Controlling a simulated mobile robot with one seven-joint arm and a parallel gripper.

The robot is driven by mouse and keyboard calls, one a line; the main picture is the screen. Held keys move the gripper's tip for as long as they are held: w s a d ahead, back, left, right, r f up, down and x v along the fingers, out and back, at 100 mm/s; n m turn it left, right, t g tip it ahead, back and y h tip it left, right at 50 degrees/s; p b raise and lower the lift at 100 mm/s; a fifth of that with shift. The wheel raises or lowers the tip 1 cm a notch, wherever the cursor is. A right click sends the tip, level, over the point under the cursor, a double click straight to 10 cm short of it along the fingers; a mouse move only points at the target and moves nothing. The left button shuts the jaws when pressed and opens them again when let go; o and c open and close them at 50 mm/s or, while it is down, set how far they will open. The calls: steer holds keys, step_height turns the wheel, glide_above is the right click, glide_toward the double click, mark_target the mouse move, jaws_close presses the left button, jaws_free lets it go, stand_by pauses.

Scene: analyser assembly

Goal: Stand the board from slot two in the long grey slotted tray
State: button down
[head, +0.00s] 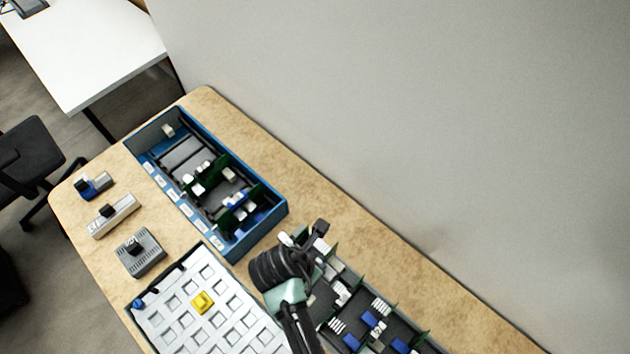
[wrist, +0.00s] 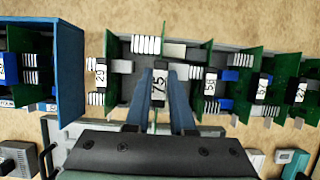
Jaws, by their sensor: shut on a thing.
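My gripper (wrist: 160,98) is shut on a board with a black-and-white label reading 75 (wrist: 160,82). The board is over or in the long grey slotted tray (wrist: 125,88), between the board labelled 29 (wrist: 99,72) and the board labelled 56 (wrist: 210,82). I cannot tell whether its lower edge is seated in a slot.
The blue box (head: 265,227) with several slots and some green boards stands left of the tray. A white grid panel (head: 175,318) with a yellow block (head: 203,302) lies in front. More green boards (wrist: 250,62) stand close on the right. A wall runs behind the table.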

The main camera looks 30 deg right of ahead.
steer(key=shift+f, duration=0.15)
steer(key=shift+f+b, duration=0.45)
steer(key=shift+f, duration=0.45)
stand_by(0.4)
steer(key=shift+f, duration=0.45)
steer(key=shift+f+b, duration=0.2)
steer(key=shift+b, duration=0.1)
steer(key=shift+f+b, duration=0.35)
steer(key=shift+f, duration=0.8)
stand_by(0.7)
steer(key=c, duration=0.7)
jaws_free()
